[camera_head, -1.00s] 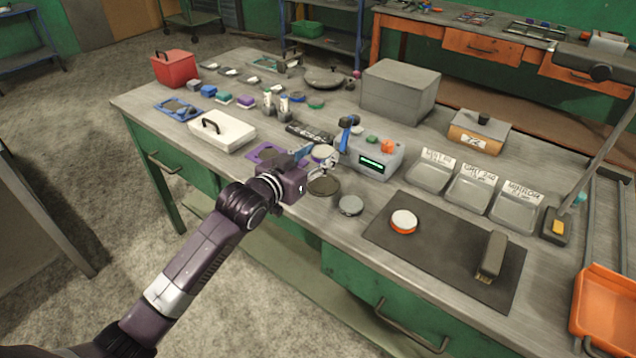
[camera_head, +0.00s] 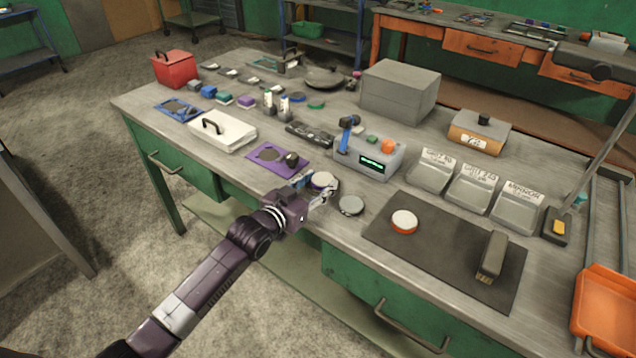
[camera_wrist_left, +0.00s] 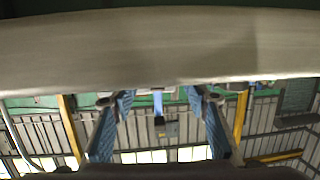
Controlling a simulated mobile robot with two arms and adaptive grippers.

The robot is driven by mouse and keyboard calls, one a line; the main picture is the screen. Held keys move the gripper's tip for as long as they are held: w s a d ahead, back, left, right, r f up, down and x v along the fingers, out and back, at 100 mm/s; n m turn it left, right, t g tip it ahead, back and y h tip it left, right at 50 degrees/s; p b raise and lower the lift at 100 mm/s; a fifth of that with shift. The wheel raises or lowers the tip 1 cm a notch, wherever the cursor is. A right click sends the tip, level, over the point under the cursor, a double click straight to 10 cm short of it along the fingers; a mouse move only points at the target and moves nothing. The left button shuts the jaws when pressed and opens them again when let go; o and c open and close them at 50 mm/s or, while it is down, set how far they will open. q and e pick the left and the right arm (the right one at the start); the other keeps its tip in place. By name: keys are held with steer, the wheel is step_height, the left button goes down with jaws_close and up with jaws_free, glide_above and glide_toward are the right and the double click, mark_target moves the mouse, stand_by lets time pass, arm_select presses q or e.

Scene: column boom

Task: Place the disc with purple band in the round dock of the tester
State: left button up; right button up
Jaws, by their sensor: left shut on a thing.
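The disc with purple band (camera_head: 322,180) has a pale top and is held between the fingers of my left gripper (camera_head: 324,187). It is over the spot in front of the tester (camera_head: 372,156) where a dark round dock showed earlier. The disc and fingers now cover that dock, and I cannot tell whether the disc rests in it. The tester is a grey box with a green display, a blue lever and an orange knob. In the left wrist view two blue-padded fingers (camera_wrist_left: 161,105) stand apart; the disc is not clearly recognisable there. My right gripper is out of view.
A grey disc (camera_head: 351,205) lies just right of the gripper. A purple plate (camera_head: 276,158) with a black knob lies behind it. A dark mat (camera_head: 447,246) bears an orange-edged disc (camera_head: 404,221). Labelled grey trays (camera_head: 431,175) stand right of the tester.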

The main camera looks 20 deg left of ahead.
arm_select(q)
steer(key=o, duration=1.5)
steer(key=shift+f, duration=0.1)
steer(key=v, duration=1.2)
